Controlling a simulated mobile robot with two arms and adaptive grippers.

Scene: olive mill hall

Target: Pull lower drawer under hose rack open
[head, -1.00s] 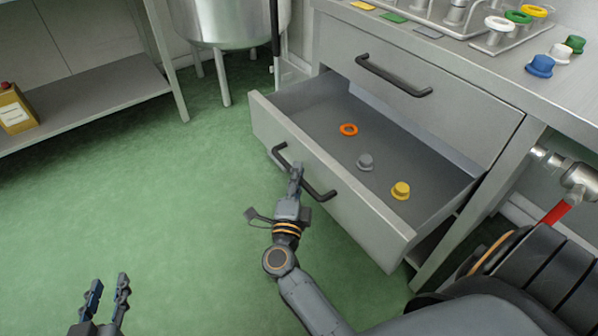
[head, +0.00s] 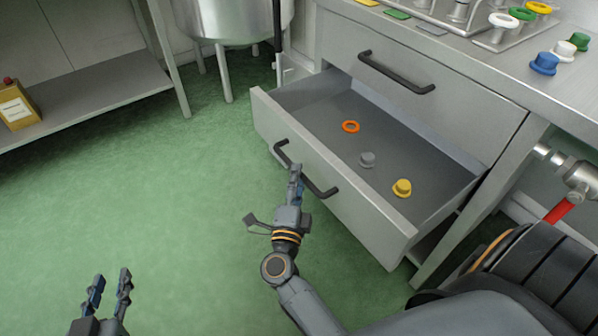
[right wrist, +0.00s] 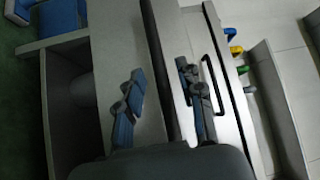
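The lower drawer (head: 345,185) stands pulled out from the steel cabinet, its inside visible. Its black bar handle (head: 320,191) is on the front panel. My right gripper (head: 296,172) is at the middle of this handle in the head view. In the right wrist view my right gripper's fingers (right wrist: 162,97) are spread apart, with a dark strip between them; I cannot tell whether they touch the handle. My left gripper (head: 111,280) is open and empty over the floor at the lower left.
The drawer holds an orange ring (head: 351,127), a grey knob (head: 367,160) and a yellow knob (head: 402,188). The upper drawer (head: 440,100) is shut. The rack with coloured rings (head: 497,38) stands on the counter. Green floor (head: 150,210) left of the drawer is clear.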

